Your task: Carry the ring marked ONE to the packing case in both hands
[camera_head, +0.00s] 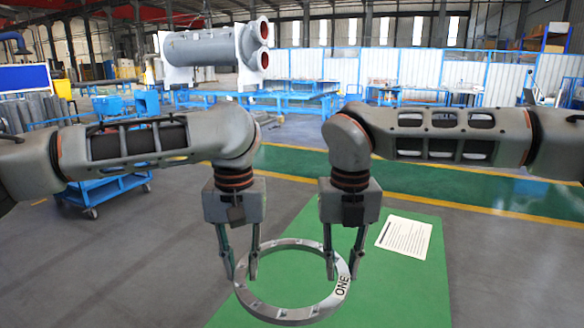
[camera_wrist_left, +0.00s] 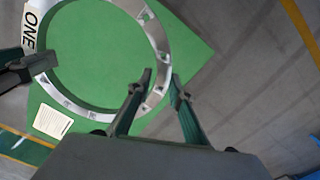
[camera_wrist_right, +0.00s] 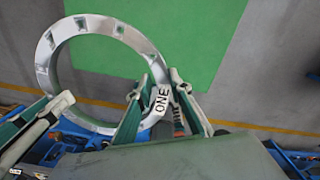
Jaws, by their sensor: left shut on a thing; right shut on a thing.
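The grey metal ring (camera_head: 283,315) carries a white patch marked ONE on its right side and is held roughly level between my two grippers, above a green floor area. It also shows in the left wrist view (camera_wrist_left: 152,27) and the right wrist view (camera_wrist_right: 43,65). My left gripper (camera_head: 243,276) is shut on the ring's left rim, its fingers on either side of the rim. My right gripper (camera_head: 342,276) is shut on the right rim, close to the ONE mark; it shows in the right wrist view (camera_wrist_right: 157,85). I cannot make out a packing case.
A white printed sheet (camera_head: 404,236) lies on the green mat (camera_head: 420,285) at the right. A blue wheeled cart (camera_head: 103,190) stands at the left. A grey flanged shell (camera_head: 205,47) rests on blue stands at the back.

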